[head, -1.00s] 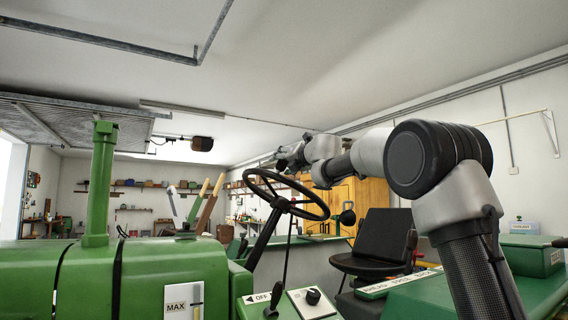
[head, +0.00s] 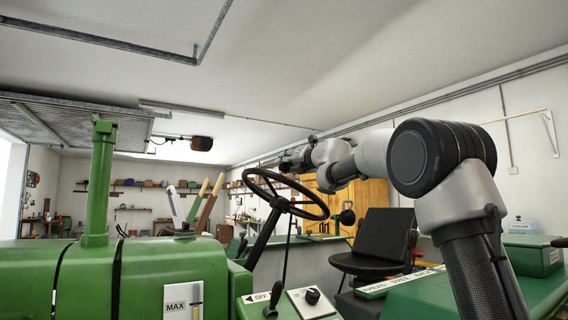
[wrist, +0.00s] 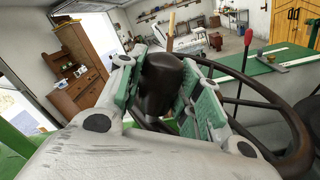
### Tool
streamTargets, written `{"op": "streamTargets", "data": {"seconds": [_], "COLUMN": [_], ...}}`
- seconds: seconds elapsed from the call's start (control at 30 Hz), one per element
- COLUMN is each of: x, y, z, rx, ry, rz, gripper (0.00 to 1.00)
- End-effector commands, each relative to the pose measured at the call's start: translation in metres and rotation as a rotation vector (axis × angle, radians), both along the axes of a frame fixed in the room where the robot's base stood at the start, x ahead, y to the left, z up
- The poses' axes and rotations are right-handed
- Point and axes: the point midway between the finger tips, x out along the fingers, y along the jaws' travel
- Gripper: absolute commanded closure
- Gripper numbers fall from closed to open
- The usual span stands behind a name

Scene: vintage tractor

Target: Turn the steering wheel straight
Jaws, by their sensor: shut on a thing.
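The tractor's dark steering wheel (head: 281,204) stands tilted on its column in the middle of the head view. Its rim (wrist: 284,112) curves along the right of the wrist view. My gripper (wrist: 158,76) is shut on a dark, rounded knob (wrist: 163,70), with a green-padded finger on each side. The knob appears to belong to the wheel rim. In the head view my gripper (head: 287,162) is small, just above the far side of the wheel. The grip itself is hard to make out there.
The green tractor hood (head: 140,285) and exhaust pipe (head: 100,185) are at the left. A control panel (head: 310,300) is below the wheel. A black seat (head: 385,240) is right of the wheel, under my arm. A black round knob (head: 347,217) is close to the rim's right side.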

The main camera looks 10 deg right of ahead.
Motion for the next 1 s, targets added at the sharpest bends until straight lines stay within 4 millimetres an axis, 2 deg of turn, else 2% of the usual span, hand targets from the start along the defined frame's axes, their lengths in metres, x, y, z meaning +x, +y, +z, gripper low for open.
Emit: {"op": "streamTargets", "data": {"seconds": [0.4, 0.7, 1.0], "x": [-0.014, -0.014, -0.009], "y": [-0.057, -0.092, -0.112], "z": [-0.028, -0.048, -0.060], "rx": [0.053, 0.053, 0.051], "ry": [-0.149, -0.149, -0.148], "rz": [0.271, 0.272, 0.272], "gripper": [1.00, 1.00, 1.00]}}
